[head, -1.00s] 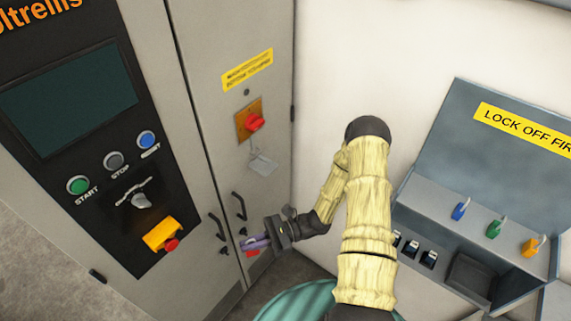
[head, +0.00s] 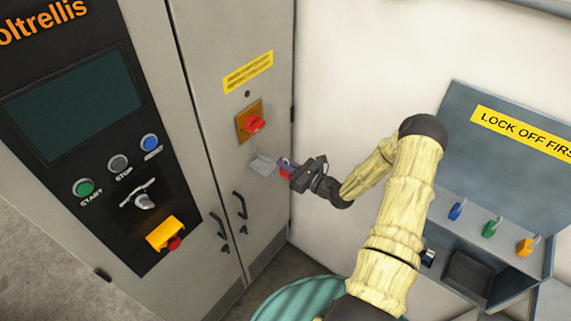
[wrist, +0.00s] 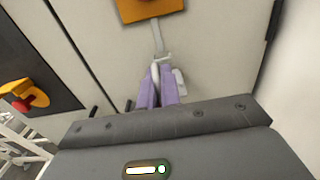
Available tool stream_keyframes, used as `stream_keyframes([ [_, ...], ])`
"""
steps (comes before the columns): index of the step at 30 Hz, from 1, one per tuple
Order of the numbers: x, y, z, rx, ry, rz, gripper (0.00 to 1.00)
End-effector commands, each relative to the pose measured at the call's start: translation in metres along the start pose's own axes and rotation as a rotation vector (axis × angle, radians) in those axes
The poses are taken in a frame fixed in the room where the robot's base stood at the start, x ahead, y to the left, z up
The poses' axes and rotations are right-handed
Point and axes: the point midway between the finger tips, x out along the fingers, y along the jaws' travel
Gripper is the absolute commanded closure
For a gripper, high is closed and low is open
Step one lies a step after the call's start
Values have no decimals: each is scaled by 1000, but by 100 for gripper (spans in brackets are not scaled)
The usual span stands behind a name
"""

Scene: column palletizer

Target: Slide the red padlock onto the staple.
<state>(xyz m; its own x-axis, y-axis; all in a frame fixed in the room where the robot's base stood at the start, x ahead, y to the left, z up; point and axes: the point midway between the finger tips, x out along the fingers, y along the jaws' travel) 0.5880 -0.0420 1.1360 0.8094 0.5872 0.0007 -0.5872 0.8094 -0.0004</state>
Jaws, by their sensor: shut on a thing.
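The red padlock (head: 285,175) is in my gripper (head: 289,163), held in front of the cabinet door at the right of the grey hasp plate (head: 262,164). My gripper's purple fingers (wrist: 157,92) are shut on it. In the wrist view a pale shackle (wrist: 155,74) shows between the fingertips, and the red body is hidden. A thin grey strip (wrist: 158,38) with a small pale piece at its lower end, perhaps the staple, lies just beyond the shackle. I cannot tell whether they touch.
The red rotary switch (head: 255,124) on its orange plate is just above. Door handles (head: 240,205) stick out below. At the right is a lockout station (head: 500,170) with blue, green and yellow padlocks. The pale wall lies close to the right of my gripper.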

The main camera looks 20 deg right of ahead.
Motion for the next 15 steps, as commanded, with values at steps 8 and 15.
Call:
stream_keyframes([
  [8, 4, 0, -1, 0, -1, 2, 100],
  [15, 14, 0, -2, -1, -1, 2, 100],
])
